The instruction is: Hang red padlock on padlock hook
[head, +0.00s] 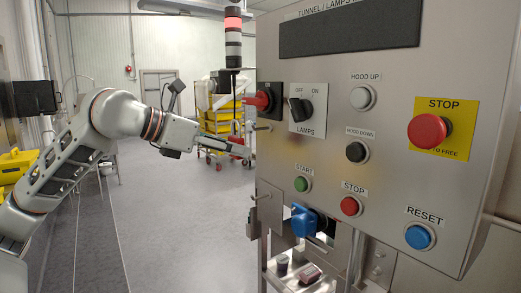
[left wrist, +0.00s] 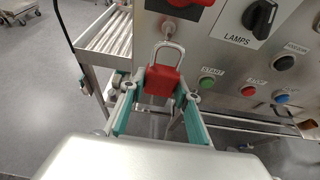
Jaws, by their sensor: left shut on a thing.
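In the left wrist view, the red padlock (left wrist: 162,82) is held upright between the two fingers of my left gripper (left wrist: 160,90). Its silver shackle (left wrist: 182,53) points up toward the panel. A short metal peg, which looks like the padlock hook (left wrist: 168,29), sticks out just above the shackle's top in that view. I cannot tell whether they touch. In the head view, my left gripper (head: 240,149) is left of the panel edge, a little below and left of the peg (head: 262,128). The padlock is hard to make out there. My right gripper is not in view.
The steel control panel (head: 345,120) fills the right side. A red rotary switch (head: 264,98) sits above the peg, and the lamps switch (head: 299,108) is beside it. Open floor (head: 165,220) lies to the left.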

